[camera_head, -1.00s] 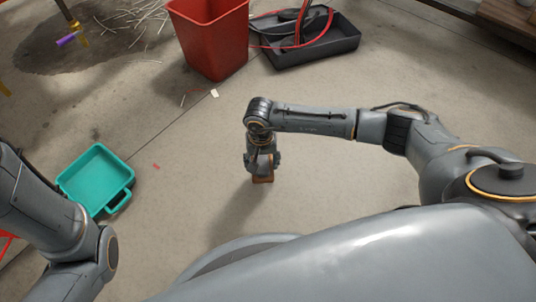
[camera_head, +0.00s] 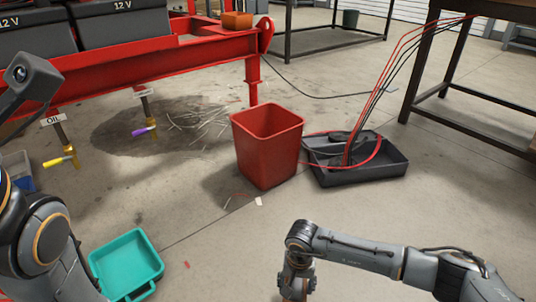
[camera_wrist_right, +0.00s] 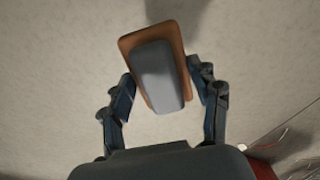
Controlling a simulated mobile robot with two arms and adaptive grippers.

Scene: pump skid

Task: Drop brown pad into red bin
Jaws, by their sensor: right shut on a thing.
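The brown pad (camera_wrist_right: 150,34), a flat brown slab with a grey block on its face, is between the fingers of my right gripper (camera_wrist_right: 162,80) in the right wrist view. The gripper is shut on it, above bare floor. In the head view my right gripper (camera_head: 297,284) is at the bottom edge, with its fingertips and the pad cut off or hidden. The red bin (camera_head: 266,150) stands upright on the floor, up and left of the right gripper and apart from it. My left arm shows at the left, but its gripper does not.
A black tray (camera_head: 385,165) with red and black cables stands right of the bin. A teal tray (camera_head: 128,262) lies at lower left. A red skid frame (camera_head: 170,62) with valves is behind. A dark table (camera_head: 480,112) is at right. Floor between gripper and bin is mostly clear.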

